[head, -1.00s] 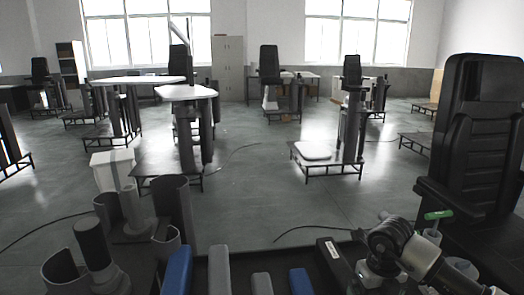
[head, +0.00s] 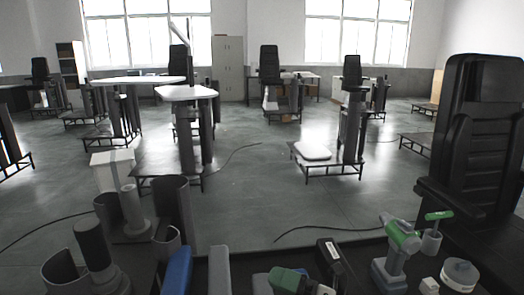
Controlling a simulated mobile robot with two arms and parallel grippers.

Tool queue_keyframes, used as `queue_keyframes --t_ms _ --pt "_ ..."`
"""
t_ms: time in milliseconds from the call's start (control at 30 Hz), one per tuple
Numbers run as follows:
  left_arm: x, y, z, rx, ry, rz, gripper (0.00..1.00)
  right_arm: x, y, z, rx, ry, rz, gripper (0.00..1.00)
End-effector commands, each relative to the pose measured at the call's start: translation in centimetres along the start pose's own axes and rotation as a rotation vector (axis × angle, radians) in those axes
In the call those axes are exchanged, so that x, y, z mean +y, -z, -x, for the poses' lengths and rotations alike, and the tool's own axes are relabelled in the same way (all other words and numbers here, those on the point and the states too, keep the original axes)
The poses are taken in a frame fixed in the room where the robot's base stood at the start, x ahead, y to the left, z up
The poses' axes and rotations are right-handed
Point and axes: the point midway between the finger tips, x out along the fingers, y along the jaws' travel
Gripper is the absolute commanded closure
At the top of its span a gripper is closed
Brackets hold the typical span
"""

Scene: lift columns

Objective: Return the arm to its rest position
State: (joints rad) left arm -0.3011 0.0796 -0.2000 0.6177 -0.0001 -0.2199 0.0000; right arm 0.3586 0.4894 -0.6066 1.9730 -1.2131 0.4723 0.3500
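Neither of my grippers can be made out in the head view. The right arm, which was over the tool area at the lower right, is out of the picture there. A green and grey power tool (head: 400,240) stands upright on the dark work surface (head: 350,250) at the lower right, with nothing holding it in view. A second green and dark item (head: 290,280) shows at the bottom edge, partly cut off. I cannot tell whether anything holds it.
A green-handled tool (head: 438,215) stands in a grey cup (head: 431,241). A white round container (head: 459,274) is beside it. A black chair (head: 480,150) stands at the right. Grey cylindrical parts (head: 95,245) are at the lower left.

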Motion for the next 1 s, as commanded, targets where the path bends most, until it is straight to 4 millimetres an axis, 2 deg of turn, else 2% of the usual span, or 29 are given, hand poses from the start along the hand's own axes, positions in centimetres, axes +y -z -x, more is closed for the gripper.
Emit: queue_keyframes --t_ms 100,167,267,367,467,500,600,800,1000 --pt "0.0 0.0 0.0 0.0 0.0 0.0 0.69 1.9 -1.8 2.1 -0.305 -0.222 -0.217 0.04" --pt "0.0 0.0 0.0 0.0 0.0 0.0 0.69 1.9 -3.1 4.1 -0.474 -0.3 -0.335 0.04" --pt "0.0 0.1 0.0 0.001 0.0 0.0 0.69 0.3 -4.7 8.2 -0.766 -0.374 -0.544 0.04" --pt "0.0 0.1 0.0 0.002 0.0 0.0 0.69 -2.9 -4.7 13.0 -1.059 -0.379 -0.767 0.04" --pt "0.0 0.2 0.0 0.003 0.0 0.0 0.69 -6.9 -2.9 17.6 -1.331 -0.315 -0.99 0.04" --pt "0.0 0.2 0.0 0.004 0.0 0.0 0.69 -8.4 -1.7 19.1 -1.421 -0.276 -1.072 0.04" --pt "0.0 0.3 0.0 0.004 0.0 0.0 0.69 -11.2 1.4 22.1 -1.596 -0.169 -1.239 0.04" --pt "0.0 0.3 0.0 0.005 0.0 0.0 0.69 -14.3 7.8 25.6 -1.811 0.053 -1.487 0.04" --pt "0.0 0.3 0.0 0.005 0.0 0.0 0.69 -15.4 13.7 27.8 -1.937 0.277 -1.677 0.04"
